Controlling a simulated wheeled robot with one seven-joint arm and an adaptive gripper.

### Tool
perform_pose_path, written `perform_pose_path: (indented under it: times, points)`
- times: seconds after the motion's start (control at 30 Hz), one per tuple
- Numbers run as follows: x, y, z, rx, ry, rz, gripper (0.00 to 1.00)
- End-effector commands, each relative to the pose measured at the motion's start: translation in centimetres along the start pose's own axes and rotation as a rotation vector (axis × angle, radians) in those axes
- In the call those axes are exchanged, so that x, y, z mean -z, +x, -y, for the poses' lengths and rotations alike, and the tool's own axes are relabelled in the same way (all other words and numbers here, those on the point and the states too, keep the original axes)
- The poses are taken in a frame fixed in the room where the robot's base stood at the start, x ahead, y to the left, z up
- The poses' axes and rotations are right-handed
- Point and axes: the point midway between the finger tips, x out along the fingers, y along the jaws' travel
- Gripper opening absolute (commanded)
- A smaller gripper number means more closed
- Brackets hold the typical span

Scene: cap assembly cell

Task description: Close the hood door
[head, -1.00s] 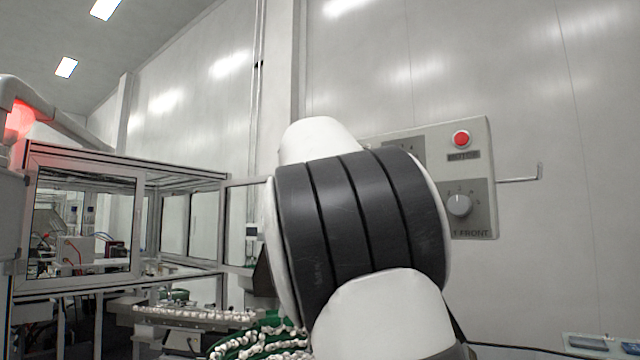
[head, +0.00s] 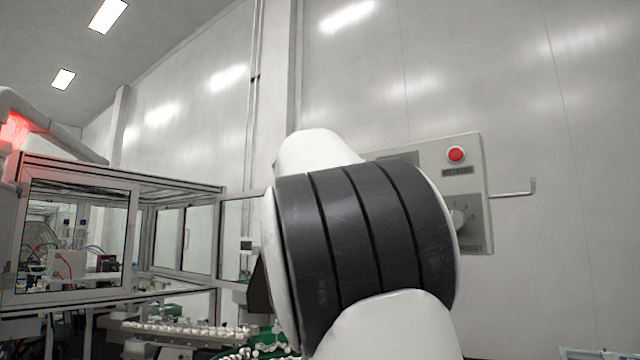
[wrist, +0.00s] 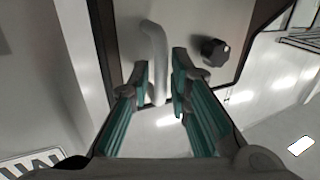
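In the wrist view my gripper (wrist: 160,65) is open, with its two teal-padded fingers apart. A pale, bent bar handle (wrist: 158,60) runs between the fingers; I cannot tell whether they touch it. The handle is on a light grey panel (wrist: 190,18) with a dark edge, which looks like the hood door. A black knob (wrist: 214,51) is on the same panel, right of the fingers. In the head view my arm hides the gripper and the handle.
A framed glass enclosure (head: 150,178) stands at left, with a conveyor of white parts (head: 185,330) below. A wall control panel (head: 474,148) with a red button (head: 456,154) is at right, beside a thin bracket (head: 515,193). The right wall area is clear.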

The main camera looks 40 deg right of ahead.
Motion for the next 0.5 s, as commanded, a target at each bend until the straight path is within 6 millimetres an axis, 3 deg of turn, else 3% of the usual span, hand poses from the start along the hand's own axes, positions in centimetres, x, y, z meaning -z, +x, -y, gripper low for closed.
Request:
perform_pose_path:
  times: [0.5]
  points:
    - [-0.1, -4.7, 0.0, 0.006, 0.004, 0.003, 0.18]
